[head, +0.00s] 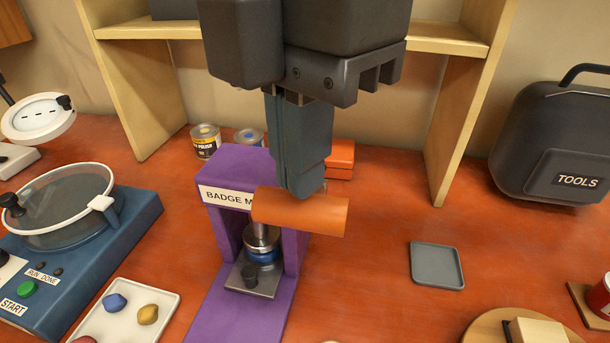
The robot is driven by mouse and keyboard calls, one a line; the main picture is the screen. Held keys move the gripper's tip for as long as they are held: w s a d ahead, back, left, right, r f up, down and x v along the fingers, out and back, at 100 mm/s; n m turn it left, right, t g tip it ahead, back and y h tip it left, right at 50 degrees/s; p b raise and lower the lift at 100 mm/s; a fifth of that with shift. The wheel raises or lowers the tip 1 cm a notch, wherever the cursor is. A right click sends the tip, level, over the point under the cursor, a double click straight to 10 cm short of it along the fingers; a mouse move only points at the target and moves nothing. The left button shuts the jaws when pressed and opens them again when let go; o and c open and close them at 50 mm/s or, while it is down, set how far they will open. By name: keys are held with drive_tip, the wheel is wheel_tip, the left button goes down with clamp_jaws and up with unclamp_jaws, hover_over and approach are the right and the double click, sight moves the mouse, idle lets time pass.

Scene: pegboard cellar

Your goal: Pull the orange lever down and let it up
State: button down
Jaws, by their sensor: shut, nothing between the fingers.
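The purple badge maker (299,255) stands on the orange-red bench near the middle of the head view. Its orange lever (318,214) is a thick cylinder lying across the front top, with its end toward the right. Below it are a metal plunger and a blue round piece (264,252) over a grey plate (251,280). My gripper (304,192) points down with its fingers shut and empty. Its tips are at the lever's upper edge in the picture; I cannot tell whether they touch it. My gripper hides part of the badge maker's top.
A blue machine with a round clear lid (62,196) stands at left, beside a white tray (165,300) with coloured pieces. Behind are cans (206,141), an orange box (341,156) and a wooden shelf (458,110). A tools case (556,140) and small grey tray (437,265) are at right.

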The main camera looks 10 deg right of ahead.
sight(296, 216)
drive_tip(key=shift+f, duration=0.65)
drive_tip(key=shift+s+a+f+b, duration=0.15)
drive_tip(key=shift+s+f+b, duration=0.25)
drive_tip(key=shift+f, duration=0.25)
drive_tip(key=shift+s+a+f+b, duration=0.1)
drive_tip(key=shift+s+f+b, duration=0.2)
drive_tip(key=shift+f, duration=0.35)
drive_tip(key=shift+f, duration=0.1)
drive_tip(key=shift+s+a+f+b, duration=0.15)
drive_tip(key=shift+f+b, duration=0.25)
drive_tip(key=shift+f, duration=0.25)
drive_tip(key=shift+s+d+f+b, duration=0.15)
drive_tip(key=shift+f+b, duration=0.2)
drive_tip(key=shift+f, duration=0.25)
drive_tip(key=shift+a, duration=0.1)
drive_tip(key=shift+s+f+b, duration=0.1)
drive_tip(key=shift+f+b, duration=0.7)
drive_tip(key=shift+f, duration=0.65)
